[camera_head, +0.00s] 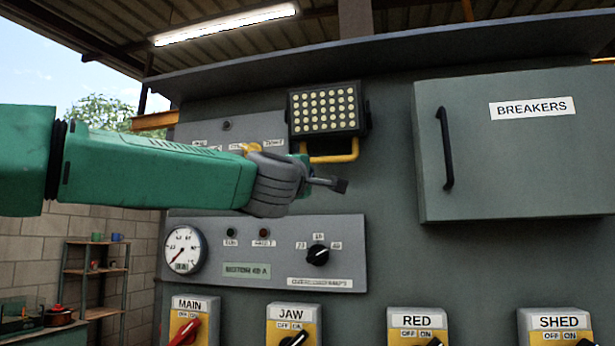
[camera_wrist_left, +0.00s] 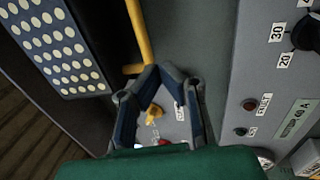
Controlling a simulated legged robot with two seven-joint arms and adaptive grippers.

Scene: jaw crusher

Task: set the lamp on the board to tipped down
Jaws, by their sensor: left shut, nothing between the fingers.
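The lamp (camera_head: 326,108) is a black box with rows of pale round lights, on the upper middle of the grey board. A yellow bar handle (camera_head: 335,157) hangs below it. The wrist view shows the lamp (camera_wrist_left: 58,45) at the upper left and the yellow bar (camera_wrist_left: 139,35) beside it. My left gripper (camera_head: 338,185) is shut and empty, just below the yellow bar in the head view. Its fingertips (camera_wrist_left: 158,70) meet near the bar's end in the wrist view; whether they touch it I cannot tell. My right gripper is not in view.
A grey breakers cabinet (camera_head: 515,150) with a black handle juts out at the right. Below my arm is a panel with a gauge (camera_head: 184,250) and a black dial (camera_head: 318,255). Several yellow switch boxes line the bottom. My arm partly hides a panel with a yellow knob (camera_wrist_left: 154,114).

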